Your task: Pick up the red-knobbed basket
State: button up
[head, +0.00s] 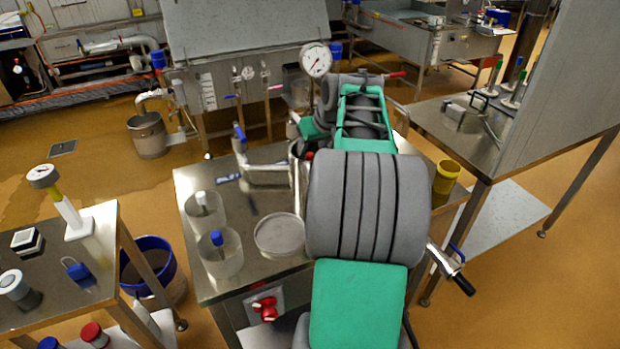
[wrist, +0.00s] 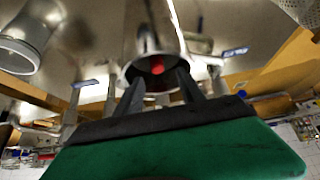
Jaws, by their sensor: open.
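A blue-knobbed basket (head: 220,262) and a white-knobbed basket (head: 206,215) stand on the steel table's left side.
A round lidded dish (head: 279,236) stands right of the blue-knobbed basket on the steel table (head: 218,286). Pipe fittings (head: 265,172) lie behind it. A yellow cup (head: 446,180) stands at right. Another clear vessel (wrist: 28,38) shows in the wrist view.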

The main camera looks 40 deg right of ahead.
aim_at(311, 154)
jog(key=x, duration=0.5)
jog(key=shift+s+d+f, duration=0.15)
jog(key=shift+d+f, duration=0.05)
jog(key=shift+f, duration=0.2)
grip_shut()
jog(key=shift+r, duration=0.1)
dwell(0.8)
